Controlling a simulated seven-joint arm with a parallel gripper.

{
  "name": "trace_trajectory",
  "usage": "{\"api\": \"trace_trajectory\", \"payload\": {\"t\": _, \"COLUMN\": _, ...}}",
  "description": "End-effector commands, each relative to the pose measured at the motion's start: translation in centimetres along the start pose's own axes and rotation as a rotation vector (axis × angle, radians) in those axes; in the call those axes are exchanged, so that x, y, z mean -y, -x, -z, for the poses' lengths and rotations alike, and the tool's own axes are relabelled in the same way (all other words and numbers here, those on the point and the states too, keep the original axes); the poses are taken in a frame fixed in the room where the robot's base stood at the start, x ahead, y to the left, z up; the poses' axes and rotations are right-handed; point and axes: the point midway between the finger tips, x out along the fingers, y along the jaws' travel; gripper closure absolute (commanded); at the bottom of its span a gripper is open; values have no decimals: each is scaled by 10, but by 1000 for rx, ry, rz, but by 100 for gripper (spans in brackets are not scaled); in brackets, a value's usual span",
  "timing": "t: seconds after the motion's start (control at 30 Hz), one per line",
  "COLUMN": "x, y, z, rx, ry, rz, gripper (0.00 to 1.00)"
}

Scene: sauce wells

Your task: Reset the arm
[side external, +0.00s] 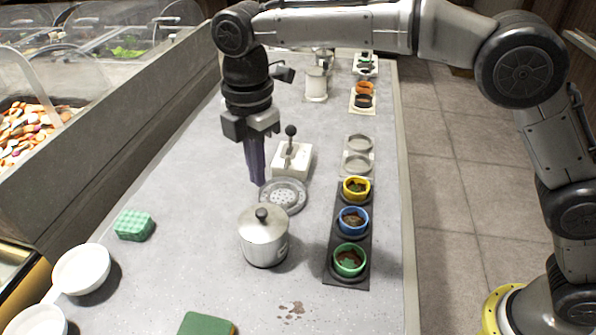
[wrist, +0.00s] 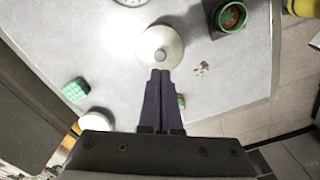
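My gripper (side external: 257,180) hangs above the grey counter (side external: 190,240), pointing down. In the side view it is close to the round perforated disc (side external: 283,196) and behind the lidded metal pot (side external: 264,240). In the wrist view my gripper (wrist: 160,74) has its two dark fingers together, with nothing seen between them. The pot's lid (wrist: 160,46) shows just beyond the fingertips there. The gripper looks clear of the pot in the side view; its exact height above the counter is hard to tell.
A dark tray (side external: 346,277) holds yellow, blue and green cups (side external: 350,260). A white box with a black-knobbed lever (side external: 291,157) stands behind the disc. A green sponge (side external: 134,225) and white bowls (side external: 82,270) are at left. A brown spill (side external: 292,310) marks the front counter.

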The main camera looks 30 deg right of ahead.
Motion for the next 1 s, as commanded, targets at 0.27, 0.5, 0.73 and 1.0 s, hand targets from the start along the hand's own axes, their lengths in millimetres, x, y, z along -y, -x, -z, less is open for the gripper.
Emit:
{"api": "trace_trajectory", "payload": {"t": 0.27, "x": 1, "y": 53, "z": -44, "rx": -29, "ry": -82, "rz": -91, "gripper": 100}}
{"api": "trace_trajectory", "payload": {"t": 0.5, "x": 67, "y": 122, "z": -131, "rx": -53, "ry": -281, "rz": -205, "gripper": 100}}
{"api": "trace_trajectory", "payload": {"t": 0.73, "x": 153, "y": 142, "z": -187, "rx": -86, "ry": -591, "rz": -311, "gripper": 100}}
{"api": "trace_trajectory", "payload": {"t": 1.0, "x": 258, "y": 111, "z": -219, "rx": -155, "ry": -1044, "rz": -423, "gripper": 100}}
